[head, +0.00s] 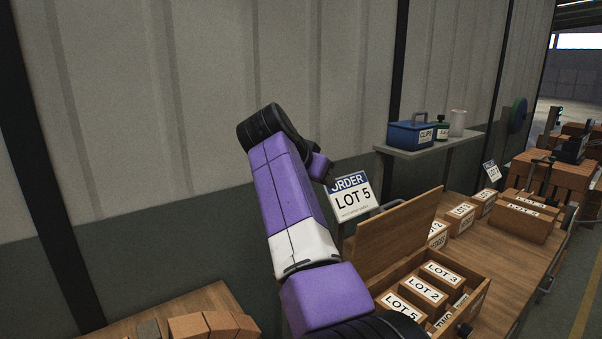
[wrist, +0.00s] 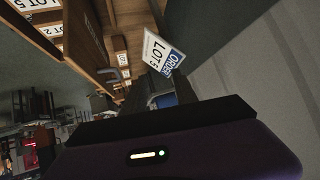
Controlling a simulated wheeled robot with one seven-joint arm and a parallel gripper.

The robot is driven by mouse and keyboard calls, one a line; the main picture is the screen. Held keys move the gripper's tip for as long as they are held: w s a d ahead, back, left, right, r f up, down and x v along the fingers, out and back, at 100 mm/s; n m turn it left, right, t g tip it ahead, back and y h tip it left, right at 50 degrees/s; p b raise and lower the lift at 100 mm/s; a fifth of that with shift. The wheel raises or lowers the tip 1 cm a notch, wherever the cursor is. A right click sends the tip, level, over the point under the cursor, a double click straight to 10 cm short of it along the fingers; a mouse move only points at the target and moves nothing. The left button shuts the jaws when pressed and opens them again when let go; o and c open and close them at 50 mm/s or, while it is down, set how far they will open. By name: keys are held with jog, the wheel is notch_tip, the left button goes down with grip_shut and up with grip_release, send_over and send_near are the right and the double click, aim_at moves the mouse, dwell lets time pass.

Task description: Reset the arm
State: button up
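My arm rises from the bottom middle of the head view, in purple and white sections, and bends at a black joint. My gripper (head: 320,168) is at its far end, partly hidden behind the arm and small, just left of the order sign. In the wrist view its dark body (wrist: 160,122) fills the lower part, with a small lit strip. I see nothing held.
The order sign reading LOT 5 (head: 352,200) stands close to my gripper. An open wooden box (head: 400,236) with LOT-labelled bricks is on the workbench (head: 520,272) at right. A shelf (head: 430,146) holds a blue case (head: 416,134). Bricks (head: 205,325) lie at lower left.

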notch_tip(320, 180, down, 11)
jog(key=a+n+t+y, duration=0.2)
jog(key=n+t+y, duration=0.3)
jog(key=n+t, duration=0.1)
jog(key=s+d+f+n+t+y, duration=0.1)
jog(key=s+d+f+n, duration=0.15)
jog(key=s+f, duration=0.45)
jog(key=s+d+f+n+t+y, duration=0.1)
jog(key=s+d+f+y, duration=0.2)
jog(key=s, duration=0.6)
jog(key=s+d+f+g+h, duration=0.1)
jog(key=s+d, duration=0.3)
jog(key=s, duration=1.2)
jog(key=s+d+f+m+h, duration=0.1)
jog(key=s+d, duration=0.3)
jog(key=s, duration=1.2)
jog(key=s+d+f+m+g+h, duration=0.1)
jog(key=s+d+f, duration=0.2)
jog(key=s, duration=1.4)
jog(key=shift+d+f+g+h, duration=0.3)
jog(key=shift+d, duration=0.25)
